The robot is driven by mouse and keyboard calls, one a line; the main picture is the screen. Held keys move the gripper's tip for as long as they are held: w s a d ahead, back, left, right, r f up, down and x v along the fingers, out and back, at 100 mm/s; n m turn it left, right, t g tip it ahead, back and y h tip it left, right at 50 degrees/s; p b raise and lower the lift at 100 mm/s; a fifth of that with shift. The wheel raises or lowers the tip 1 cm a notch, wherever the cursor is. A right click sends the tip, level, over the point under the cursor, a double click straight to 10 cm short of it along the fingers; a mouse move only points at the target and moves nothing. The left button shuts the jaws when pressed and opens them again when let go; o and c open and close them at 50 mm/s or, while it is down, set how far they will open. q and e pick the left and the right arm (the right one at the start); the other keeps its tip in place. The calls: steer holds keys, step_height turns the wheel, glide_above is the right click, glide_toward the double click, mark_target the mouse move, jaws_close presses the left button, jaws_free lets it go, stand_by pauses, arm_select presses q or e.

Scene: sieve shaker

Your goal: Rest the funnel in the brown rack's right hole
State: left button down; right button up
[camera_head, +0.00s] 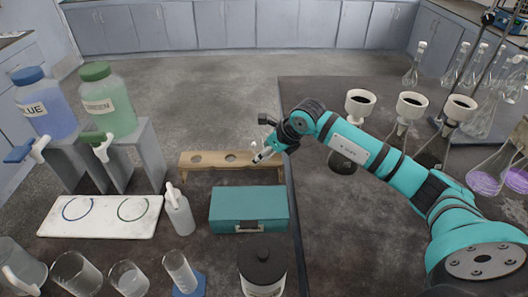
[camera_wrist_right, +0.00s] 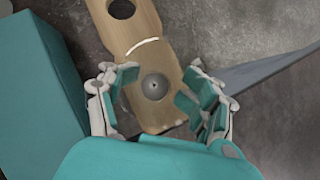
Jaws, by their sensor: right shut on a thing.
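The brown rack (camera_head: 213,165) lies at the middle of the counter, with its left and middle holes open in the head view. My right gripper (camera_head: 262,154) is over the rack's right end and hides the right hole there. In the right wrist view, the fingers (camera_wrist_right: 160,88) stand apart on either side of the funnel (camera_wrist_right: 143,45). The funnel is clear and shows mostly as a pale rim arc, over the rack (camera_wrist_right: 135,30). A round grey spot shows between the fingers, around the right hole. I cannot tell whether the funnel touches the rack. My left gripper is out of view.
A teal box (camera_head: 248,204) stands just in front of the rack. A white wash bottle (camera_head: 179,212) is at its left, and a dark-lidded jar (camera_head: 262,265) is nearer. Glassware with white funnels (camera_head: 411,105) stands at right.

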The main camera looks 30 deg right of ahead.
steer(key=shift+s+a+f+g, duration=0.15)
steer(key=shift+s+f, duration=0.2)
steer(key=shift+f, duration=0.25)
steer(key=shift+s+d+f+g, duration=0.15)
steer(key=shift+s+f, duration=0.2)
steer(key=shift+f, duration=0.2)
steer(key=shift+a, duration=0.1)
steer(key=o, duration=1.6)
steer(key=shift+r, duration=0.1)
steer(key=shift+w+d+r+p, duration=0.1)
steer(key=shift+d+r+p, duration=0.15)
steer(key=shift+r, duration=0.4)
steer(key=shift+w+d+r+p, duration=0.15)
steer(key=shift+r+p, duration=0.15)
steer(key=shift+r, duration=0.35)
steer(key=shift+a+r+p, duration=0.15)
steer(key=shift+r+p, duration=0.3)
steer(key=shift+r, duration=0.55)
steer(key=shift+a+r+p, duration=0.1)
steer(key=shift+r+p, duration=0.35)
steer(key=shift+r, duration=0.5)
